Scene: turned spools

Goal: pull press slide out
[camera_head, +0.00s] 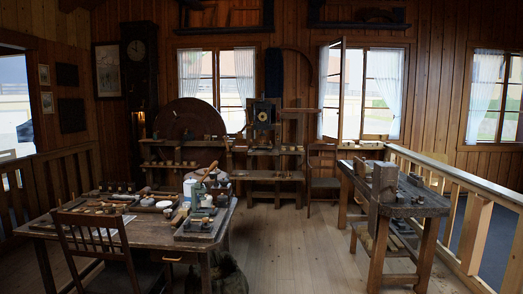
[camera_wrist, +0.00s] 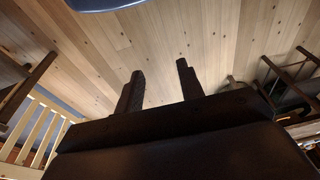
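My gripper (camera_wrist: 160,67) shows in the wrist view with its two dark fingers apart and only floorboards seen between them. It is not in the head view. In the head view, a wooden, press-like frame with a round dark part (camera_head: 263,115) stands on the shelf unit at the back wall. A worn workbench (camera_head: 425,207) on the right carries an upright grey-brown block (camera_head: 384,183). I cannot tell which of these is the press, and no slide can be made out.
A cluttered table (camera_head: 150,233) with a chair (camera_head: 97,250) stands at front left. A wooden railing (camera_head: 475,187) runs along the right. Another chair (camera_head: 322,175) stands near the back shelves. The plank floor (camera_head: 295,245) between table and workbench is clear.

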